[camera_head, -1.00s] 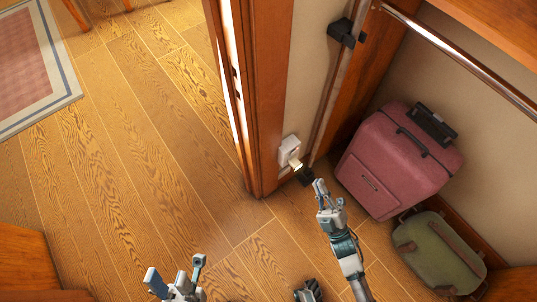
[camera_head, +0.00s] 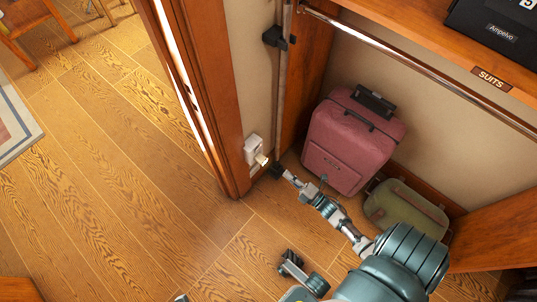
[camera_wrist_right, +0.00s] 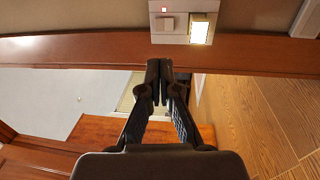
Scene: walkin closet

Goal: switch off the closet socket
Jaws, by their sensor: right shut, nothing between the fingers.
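The closet socket (camera_head: 252,145) is a white plate low on the narrow wall beside the wooden door frame. In the right wrist view the plate (camera_wrist_right: 170,37) carries a rocker switch (camera_wrist_right: 167,24), a small red light above it, and a bright glowing plug-in unit (camera_wrist_right: 200,31) beside it. My right gripper (camera_head: 277,170) is shut and empty, just right of and below the socket. In the wrist view its closed fingertips (camera_wrist_right: 159,66) lie just below the plate, with no clear contact. Only a small tip, apparently of my left gripper (camera_head: 181,298), shows at the bottom edge.
A metal rail (camera_head: 420,70) and a shelf with a black box (camera_head: 500,27) are above. A dark bracket (camera_head: 275,37) sits above the socket. Wood floor lies open at left.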

